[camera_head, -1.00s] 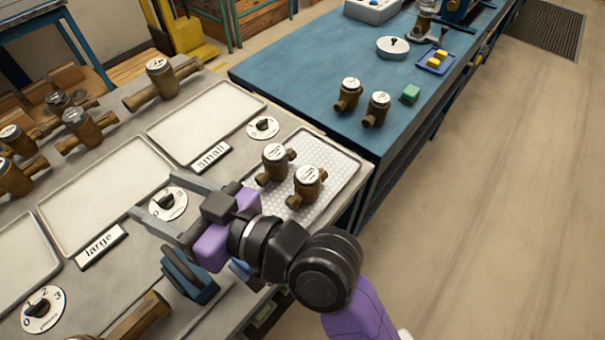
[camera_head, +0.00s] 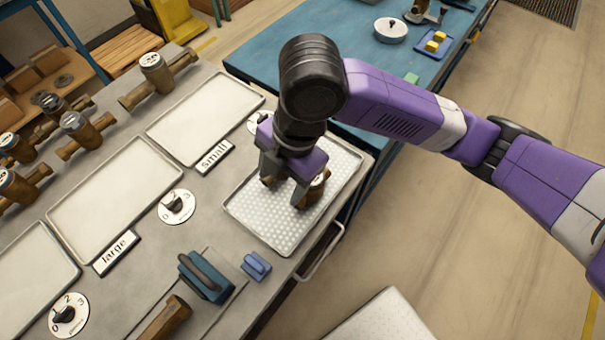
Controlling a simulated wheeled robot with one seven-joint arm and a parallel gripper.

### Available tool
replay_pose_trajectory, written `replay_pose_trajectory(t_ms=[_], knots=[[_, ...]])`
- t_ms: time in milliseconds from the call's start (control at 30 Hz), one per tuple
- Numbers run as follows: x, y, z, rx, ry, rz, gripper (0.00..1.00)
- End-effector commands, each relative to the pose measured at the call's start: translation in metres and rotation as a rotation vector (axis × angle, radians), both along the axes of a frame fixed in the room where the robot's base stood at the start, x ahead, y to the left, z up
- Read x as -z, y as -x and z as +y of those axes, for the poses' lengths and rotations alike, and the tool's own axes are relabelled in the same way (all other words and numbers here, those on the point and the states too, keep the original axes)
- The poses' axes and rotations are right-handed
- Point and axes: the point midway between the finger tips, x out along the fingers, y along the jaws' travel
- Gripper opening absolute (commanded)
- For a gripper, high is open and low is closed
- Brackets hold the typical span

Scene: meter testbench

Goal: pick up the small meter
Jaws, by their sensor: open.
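Two small brass meters stand on the dotted white tray (camera_head: 262,222) at the right end of the grey bench. My gripper (camera_head: 283,188) points down over this tray with its jaws apart. One small meter (camera_head: 316,188) shows beside and behind the right finger. The other is mostly hidden by the gripper; a brown bit of it (camera_head: 267,181) shows near the left finger. I cannot tell whether a finger touches either meter, or which meter lies between them.
A "small" label (camera_head: 215,157) and an empty tray (camera_head: 205,118) lie left of the gripper. Larger brass meters (camera_head: 157,74) stand at the bench's left. Blue clamps (camera_head: 205,276) sit in front. My arm crosses the blue bench (camera_head: 290,50), hiding part of it.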

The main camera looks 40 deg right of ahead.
Motion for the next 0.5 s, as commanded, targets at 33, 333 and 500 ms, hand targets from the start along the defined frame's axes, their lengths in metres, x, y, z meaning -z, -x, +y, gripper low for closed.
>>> replay_pose_trajectory(t_ms=[33, 333, 500], knots=[[0.000, 0.004, -0.020, -0.010, 0.059, 0.022, 0.62], [0.007, 0.019, -0.063, -0.038, 0.189, 0.092, 0.62], [0.024, 0.019, -0.062, -0.041, 0.187, 0.093, 0.62]])
